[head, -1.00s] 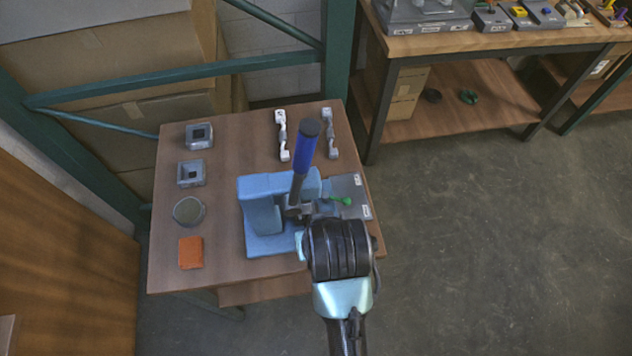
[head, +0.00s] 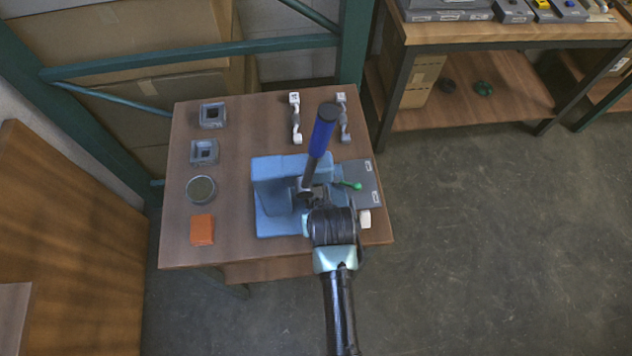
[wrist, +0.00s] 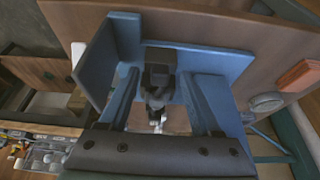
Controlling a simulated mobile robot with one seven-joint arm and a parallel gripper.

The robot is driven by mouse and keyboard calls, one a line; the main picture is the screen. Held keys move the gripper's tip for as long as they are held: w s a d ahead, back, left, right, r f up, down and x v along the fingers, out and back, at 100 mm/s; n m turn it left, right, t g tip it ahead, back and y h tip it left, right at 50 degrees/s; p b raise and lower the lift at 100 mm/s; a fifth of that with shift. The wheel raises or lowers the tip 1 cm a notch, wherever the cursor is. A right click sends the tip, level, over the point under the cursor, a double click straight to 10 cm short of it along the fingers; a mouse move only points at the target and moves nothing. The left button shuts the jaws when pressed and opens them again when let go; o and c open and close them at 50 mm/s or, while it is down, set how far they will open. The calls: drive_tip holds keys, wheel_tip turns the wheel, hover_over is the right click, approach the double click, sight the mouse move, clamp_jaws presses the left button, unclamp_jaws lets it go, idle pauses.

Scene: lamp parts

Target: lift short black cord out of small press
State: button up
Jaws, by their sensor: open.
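The small press (head: 272,180) is a blue block frame with a long blue-handled lever (head: 321,135), standing at the table's right half. My wrist is at its front right, and in the head view it hides my fingers. In the wrist view my gripper (wrist: 168,85) shows as two bluish fingers, spread apart on either side of the press's dark central part (wrist: 158,75). That part has a pale tip lower in the picture. I see nothing held between the fingers. I cannot make out the short black cord; it may be hidden or blend with the dark parts.
A grey plate (head: 368,190) with a green-ended piece (head: 352,185) lies right of the press. Square grey parts, a round cup (head: 201,189) and an orange block (head: 202,229) line the table's left. Two jointed arms (head: 296,118) lie behind. A green metal frame stands behind the table.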

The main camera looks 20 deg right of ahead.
clamp_jaws()
idle(0.3)
drive_tip(key=shift+r, duration=0.15)
